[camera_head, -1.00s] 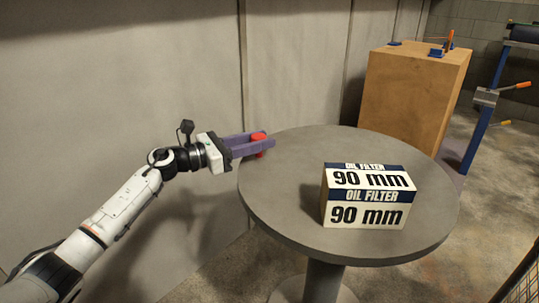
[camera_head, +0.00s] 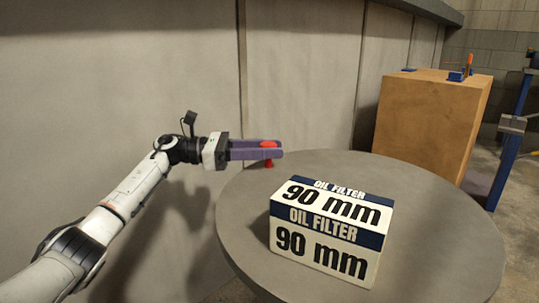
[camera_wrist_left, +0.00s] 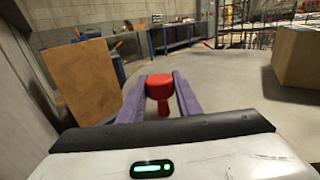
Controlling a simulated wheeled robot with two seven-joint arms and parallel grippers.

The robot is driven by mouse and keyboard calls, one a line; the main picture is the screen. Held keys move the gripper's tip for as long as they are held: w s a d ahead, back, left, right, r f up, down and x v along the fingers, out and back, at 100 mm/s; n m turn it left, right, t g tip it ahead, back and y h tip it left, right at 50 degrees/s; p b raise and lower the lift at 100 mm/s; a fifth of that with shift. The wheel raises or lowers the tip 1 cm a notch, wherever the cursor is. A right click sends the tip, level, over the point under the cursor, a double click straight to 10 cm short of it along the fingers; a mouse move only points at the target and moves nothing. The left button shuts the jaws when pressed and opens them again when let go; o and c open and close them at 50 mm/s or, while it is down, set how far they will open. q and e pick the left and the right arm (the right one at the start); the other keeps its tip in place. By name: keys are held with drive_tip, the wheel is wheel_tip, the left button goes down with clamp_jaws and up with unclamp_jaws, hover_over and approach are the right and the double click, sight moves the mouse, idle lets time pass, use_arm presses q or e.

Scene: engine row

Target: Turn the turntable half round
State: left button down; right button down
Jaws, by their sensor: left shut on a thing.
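The turntable (camera_head: 430,215) is a round grey disc. A red knob (camera_head: 268,145) stands at its far left rim, and it also shows in the left wrist view (camera_wrist_left: 160,87). My left gripper (camera_head: 276,150) reaches in from the left, its two purple fingers shut on the red knob. In the left wrist view the fingers lie on either side of the knob's head, with its stem below. A white and dark blue box marked "OIL FILTER 90 mm" (camera_head: 325,240) stands on the turntable, apart from the gripper. My right gripper is out of view.
A wooden cabinet (camera_head: 425,125) with small blue and orange items on top stands behind the turntable at the right. A blue frame (camera_head: 508,160) stands beyond it. A grey wall (camera_head: 120,110) runs behind my left arm. The turntable's right side is bare.

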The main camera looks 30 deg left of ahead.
use_arm(q)
drive_tip(key=shift+w, duration=0.2)
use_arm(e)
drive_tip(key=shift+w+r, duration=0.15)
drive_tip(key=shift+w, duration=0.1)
use_arm(q)
drive_tip(key=shift+g, duration=0.3)
drive_tip(key=c, duration=1.3)
unclamp_jaws()
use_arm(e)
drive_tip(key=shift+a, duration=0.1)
use_arm(q)
drive_tip(key=shift+s+a, duration=0.15)
drive_tip(key=shift+a, duration=0.05)
drive_tip(key=p+v, duration=0.1)
drive_tip(key=v, duration=0.8)
drive_tip(key=shift+s+a, duration=0.25)
drive_tip(key=shift+a, duration=0.05)
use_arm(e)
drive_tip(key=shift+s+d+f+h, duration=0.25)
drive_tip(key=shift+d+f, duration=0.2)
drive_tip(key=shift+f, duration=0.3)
